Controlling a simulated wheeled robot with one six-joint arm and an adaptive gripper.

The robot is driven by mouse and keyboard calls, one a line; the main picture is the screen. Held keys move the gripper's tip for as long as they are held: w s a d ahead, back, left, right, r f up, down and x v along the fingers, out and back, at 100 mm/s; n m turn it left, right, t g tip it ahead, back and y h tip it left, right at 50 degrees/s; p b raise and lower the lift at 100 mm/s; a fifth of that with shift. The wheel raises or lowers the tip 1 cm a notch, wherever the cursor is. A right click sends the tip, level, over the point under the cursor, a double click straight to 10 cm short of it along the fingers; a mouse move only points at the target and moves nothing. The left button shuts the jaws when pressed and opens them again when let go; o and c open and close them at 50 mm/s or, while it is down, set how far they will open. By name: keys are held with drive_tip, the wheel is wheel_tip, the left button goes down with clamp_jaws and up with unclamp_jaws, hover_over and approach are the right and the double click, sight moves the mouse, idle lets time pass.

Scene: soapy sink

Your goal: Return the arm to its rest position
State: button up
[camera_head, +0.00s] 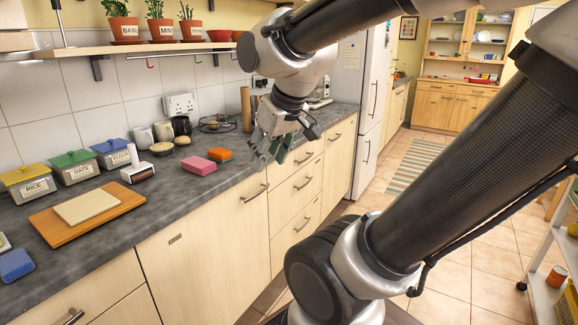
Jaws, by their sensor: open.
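My gripper (272,150) hangs at the end of my arm, pointing down near the front edge of the dark countertop (150,222). Its fingers are apart and nothing shows between them.
On the counter are a wooden board (52,236) with a pale slab (87,206), labelled canisters (75,168) and a lint-roller-like object (137,172). A shelf with potted herbs (123,27) is above. A white fridge (352,75) stands behind; a white cart (541,290) is at right.

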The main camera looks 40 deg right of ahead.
drive_tip(key=s+g, duration=0.1)
drive_tip(key=s, duration=0.6)
drive_tip(key=shift+d+f, duration=0.15)
drive_tip(key=shift+f, duration=0.25)
